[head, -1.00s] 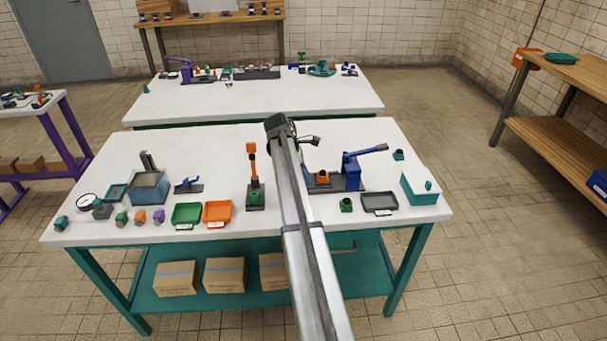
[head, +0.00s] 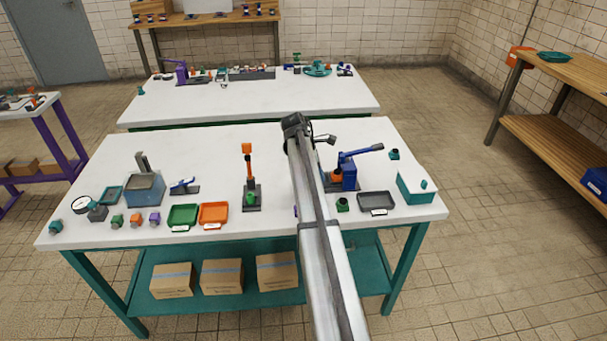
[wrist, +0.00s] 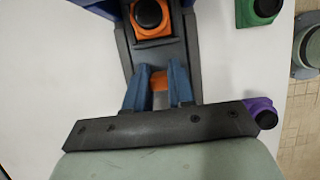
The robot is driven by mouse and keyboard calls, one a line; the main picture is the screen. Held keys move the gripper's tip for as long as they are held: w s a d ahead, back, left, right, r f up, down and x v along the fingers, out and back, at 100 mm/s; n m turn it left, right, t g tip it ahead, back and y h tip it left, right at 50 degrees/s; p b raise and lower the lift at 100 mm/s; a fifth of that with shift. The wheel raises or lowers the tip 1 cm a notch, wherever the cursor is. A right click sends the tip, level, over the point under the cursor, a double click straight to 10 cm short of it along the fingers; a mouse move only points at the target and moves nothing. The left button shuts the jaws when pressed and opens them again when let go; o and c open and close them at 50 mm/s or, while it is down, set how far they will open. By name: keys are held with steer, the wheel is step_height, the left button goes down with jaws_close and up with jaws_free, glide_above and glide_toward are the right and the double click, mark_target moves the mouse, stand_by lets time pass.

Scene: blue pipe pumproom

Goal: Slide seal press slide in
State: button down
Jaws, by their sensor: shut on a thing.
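The blue seal press (head: 349,172) stands on the right half of the near table, its lever pointing right. An orange block with a black round top (head: 337,175) sits close to the press's left side. In the wrist view this orange block (wrist: 151,18) is at the top, between blue press parts, on a dark grey track (wrist: 160,52). My gripper (wrist: 157,78) is shut on a small orange tab (wrist: 160,82) over the track. The tab appears to belong to the slide; its link to the block is not clear. My arm hides the gripper in the head view.
A green block (head: 343,204), a grey tray (head: 376,199) and a teal box (head: 417,190) stand near the press. An orange-topped lever press (head: 249,175) stands left of my arm. A purple piece (wrist: 263,112) lies beside the track in the wrist view.

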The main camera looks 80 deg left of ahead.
mark_target(332, 174)
steer(key=w, duration=0.3)
steer(key=shift+w, duration=0.4)
steer(key=c, duration=1.1)
jaws_free()
steer(key=shift+w, duration=0.1)
steer(key=shift+o, duration=0.7)
steer(key=shift+r, duration=0.15)
steer(key=v, duration=1.3)
steer(key=shift+s+r, duration=0.2)
steer(key=shift+s, duration=0.35)
